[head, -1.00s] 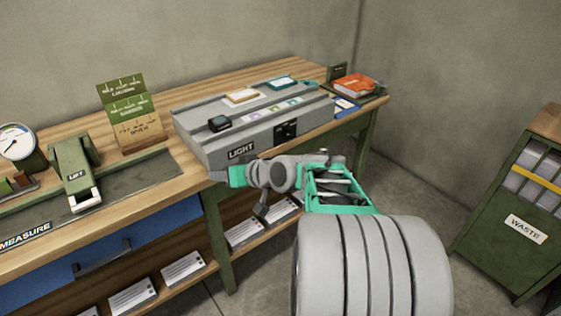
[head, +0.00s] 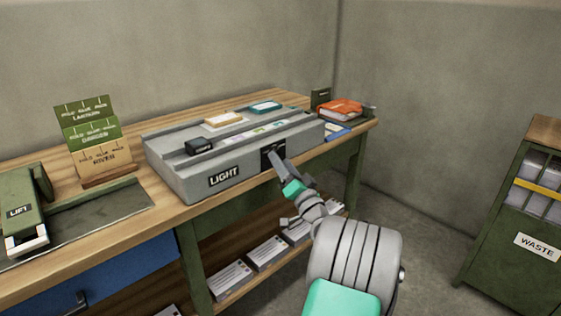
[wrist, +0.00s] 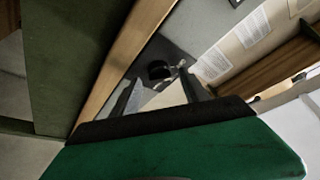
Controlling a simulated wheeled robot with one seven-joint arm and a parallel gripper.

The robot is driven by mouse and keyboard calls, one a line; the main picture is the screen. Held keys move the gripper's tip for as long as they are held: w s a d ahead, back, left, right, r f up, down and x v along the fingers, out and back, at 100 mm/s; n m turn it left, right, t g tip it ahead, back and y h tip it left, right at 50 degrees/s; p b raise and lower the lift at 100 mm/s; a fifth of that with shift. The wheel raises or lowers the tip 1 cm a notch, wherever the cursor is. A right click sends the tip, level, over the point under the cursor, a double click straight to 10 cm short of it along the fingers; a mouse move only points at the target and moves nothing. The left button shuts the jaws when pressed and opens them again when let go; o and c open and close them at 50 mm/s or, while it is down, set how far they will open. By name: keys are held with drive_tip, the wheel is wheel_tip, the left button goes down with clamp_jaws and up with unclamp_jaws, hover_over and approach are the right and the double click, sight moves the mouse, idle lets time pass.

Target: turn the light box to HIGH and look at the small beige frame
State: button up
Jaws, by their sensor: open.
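The grey light box (head: 205,180), labelled LIGHT, sits on the wooden bench. A black switch panel (head: 266,160) is on its front face, partly hidden by my gripper (head: 276,160). My gripper is open, with its tips at or just in front of that panel; I cannot tell whether they touch it. The switch setting cannot be read. A small beige-edged frame (head: 223,119) lies flat on top of the box, apart from my gripper. In the wrist view, a small dark knob (wrist: 158,70) shows near the fingertips of my gripper (wrist: 162,88).
A teal-edged frame (head: 265,107) and a black block (head: 199,147) are also on the box. An orange book (head: 340,109) lies to the right. Folded green cards (head: 90,135) and a LIFT device (head: 20,212) stand left. A WASTE cabinet (head: 510,240) is at right.

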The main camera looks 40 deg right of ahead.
drive_tip(key=shift+w+r, duration=0.1)
drive_tip(key=shift+w, duration=0.25)
drive_tip(key=shift+c, duration=0.3)
clamp_jaws()
